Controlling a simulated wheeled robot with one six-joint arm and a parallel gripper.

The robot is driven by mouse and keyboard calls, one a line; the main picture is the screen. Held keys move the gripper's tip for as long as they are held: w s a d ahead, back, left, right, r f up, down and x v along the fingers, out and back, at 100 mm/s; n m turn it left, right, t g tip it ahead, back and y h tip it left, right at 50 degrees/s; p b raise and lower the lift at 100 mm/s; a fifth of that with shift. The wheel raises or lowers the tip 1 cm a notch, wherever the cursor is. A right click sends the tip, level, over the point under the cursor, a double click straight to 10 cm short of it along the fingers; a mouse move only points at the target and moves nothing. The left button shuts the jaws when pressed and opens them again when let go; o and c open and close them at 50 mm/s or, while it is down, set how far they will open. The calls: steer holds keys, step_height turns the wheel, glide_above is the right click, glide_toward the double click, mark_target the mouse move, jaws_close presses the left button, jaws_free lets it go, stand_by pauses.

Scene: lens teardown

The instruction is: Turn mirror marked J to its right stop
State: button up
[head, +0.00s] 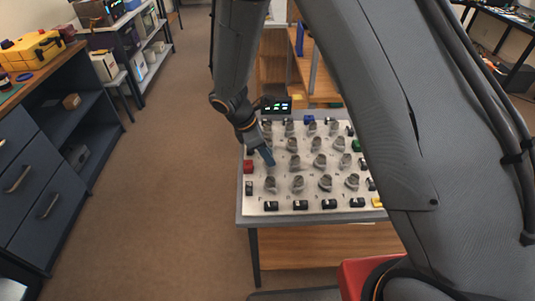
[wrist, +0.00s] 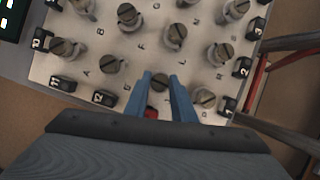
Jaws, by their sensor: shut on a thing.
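A pale board (head: 310,199) carries rows of round grey mirror mounts with slotted tops. In the wrist view, the blue fingers of my gripper (wrist: 161,88) are closed around one mount (wrist: 160,82) near the board's lower edge. Its slot shows between the fingertips. Its marking is mostly hidden by the fingers, so I cannot read whether it is J. In the head view, my gripper (head: 266,156) reaches down at the board's left side, and the held mount cannot be made out there.
Neighbouring mounts stand close, one at left (wrist: 112,65) and one at lower right (wrist: 205,98). Black numbered blocks (wrist: 104,98) line the board's edge. A red block (wrist: 151,113) lies by the fingers. A lit display (head: 276,106) stands behind the board.

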steer(key=m+g, duration=0.1)
steer(key=m, duration=0.3)
steer(key=shift+w+m+g+b, duration=0.15)
steer(key=shift+m+g+b, duration=0.15)
steer(key=shift+g, duration=0.1)
steer(key=shift+m+g+y+b, duration=0.35)
steer(key=shift+m+g, duration=0.25)
steer(key=shift+m, duration=1.2)
steer(key=o, duration=1.1)
steer(key=shift+c, duration=0.2)
steer(key=b+v, duration=0.2)
steer(key=v, duration=0.6)
steer(key=shift+f, duration=0.1)
